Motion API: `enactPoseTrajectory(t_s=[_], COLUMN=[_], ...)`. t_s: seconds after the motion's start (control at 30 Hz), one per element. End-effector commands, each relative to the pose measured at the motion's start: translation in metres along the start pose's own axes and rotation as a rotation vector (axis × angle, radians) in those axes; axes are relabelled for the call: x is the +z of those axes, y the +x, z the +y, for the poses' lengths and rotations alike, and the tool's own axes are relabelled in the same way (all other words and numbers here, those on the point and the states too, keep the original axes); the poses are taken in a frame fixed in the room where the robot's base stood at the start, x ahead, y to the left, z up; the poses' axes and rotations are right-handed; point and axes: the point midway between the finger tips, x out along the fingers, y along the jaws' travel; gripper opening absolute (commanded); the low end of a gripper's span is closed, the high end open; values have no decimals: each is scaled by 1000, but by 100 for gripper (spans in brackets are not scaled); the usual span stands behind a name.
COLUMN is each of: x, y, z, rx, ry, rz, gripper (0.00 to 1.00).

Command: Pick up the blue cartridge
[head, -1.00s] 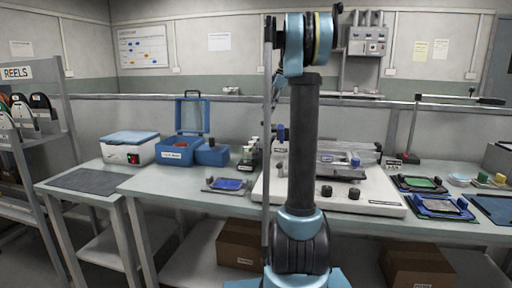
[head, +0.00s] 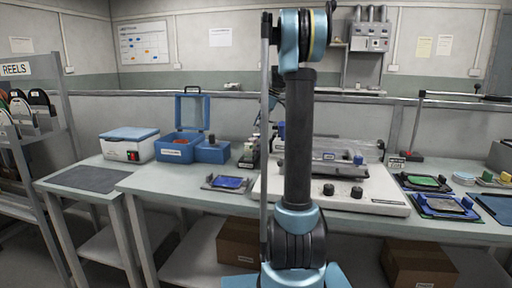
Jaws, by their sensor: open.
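A small blue piece (head: 358,160) sits at the right of the dark grey part of the white bench machine (head: 385,203).
A flat blue-topped fixture (head: 228,183) lies left of the machine. An open blue case (head: 176,149) and a white cooler box (head: 129,145) stand farther left. Blue trays (head: 443,207) lie at the right. A dark mat (head: 90,178) lies clear on the side table.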

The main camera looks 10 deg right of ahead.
Motion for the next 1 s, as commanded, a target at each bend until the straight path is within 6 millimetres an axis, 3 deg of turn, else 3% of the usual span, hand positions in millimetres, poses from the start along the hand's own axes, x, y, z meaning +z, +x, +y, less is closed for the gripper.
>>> enactPoseTrajectory(t_s=[0.17,0.5,0.8,1.0], x=[1,3,3,3], y=[10,51,55,55], z=[0,-1,-1,-1], rx=[0,0,0,0], ry=[0,0,0,0], rz=[0,0,0,0], gripper=[54,54,54,9])
